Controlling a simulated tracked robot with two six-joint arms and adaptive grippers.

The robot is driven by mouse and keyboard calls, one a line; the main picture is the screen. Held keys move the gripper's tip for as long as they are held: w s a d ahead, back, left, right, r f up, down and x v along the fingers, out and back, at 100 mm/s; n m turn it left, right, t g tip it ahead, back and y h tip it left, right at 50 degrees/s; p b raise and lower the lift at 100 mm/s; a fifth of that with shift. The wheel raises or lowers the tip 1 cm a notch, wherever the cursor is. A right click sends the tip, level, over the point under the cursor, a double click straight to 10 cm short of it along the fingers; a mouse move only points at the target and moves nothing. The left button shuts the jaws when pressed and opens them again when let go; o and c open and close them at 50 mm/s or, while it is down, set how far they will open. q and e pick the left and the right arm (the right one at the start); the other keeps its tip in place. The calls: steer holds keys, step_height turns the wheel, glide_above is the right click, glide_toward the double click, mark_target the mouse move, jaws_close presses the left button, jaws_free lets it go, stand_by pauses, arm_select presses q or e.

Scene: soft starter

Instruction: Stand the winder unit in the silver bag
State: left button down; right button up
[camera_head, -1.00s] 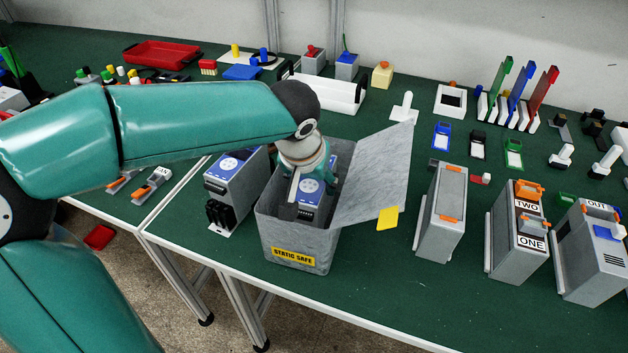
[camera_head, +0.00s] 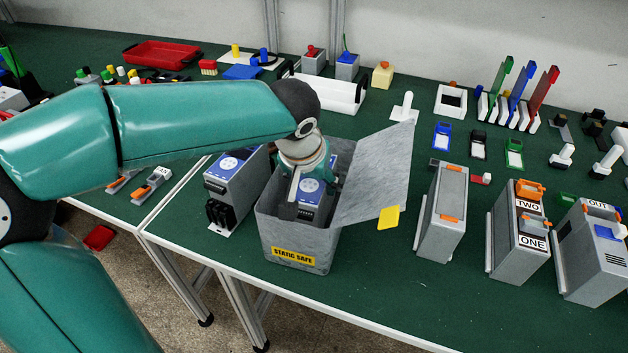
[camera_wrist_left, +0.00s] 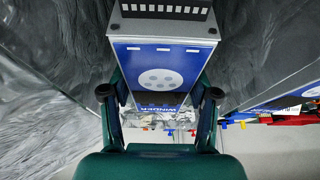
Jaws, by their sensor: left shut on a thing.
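The silver bag (camera_head: 285,228) stands open on the green table, with a yellow "STATIC SAFE" label on its front and its flap spread to the right. The winder unit (camera_head: 309,211), a grey box with a blue face and a white round mark, is upright inside the bag; its lower part is hidden by the bag's front wall. My left gripper (camera_head: 313,189) reaches down into the bag and is shut on the winder unit. In the left wrist view the gripper's two fingers (camera_wrist_left: 159,94) press the sides of the unit (camera_wrist_left: 163,27), with the bag's crinkled wall around. My right gripper is not in view.
A second unit with a blue face (camera_head: 237,185) stands just left of the bag; a "WINDER" face (camera_wrist_left: 290,97) also shows at right in the left wrist view. A grey module (camera_head: 441,213) stands right of the flap. The front table strip below the flap is clear.

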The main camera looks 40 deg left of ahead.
arm_select(q)
steer(key=shift+c, duration=1.1)
jaws_free()
steer(key=shift+f, duration=0.15)
steer(key=v, duration=1.2)
steer(key=shift+w, duration=0.1)
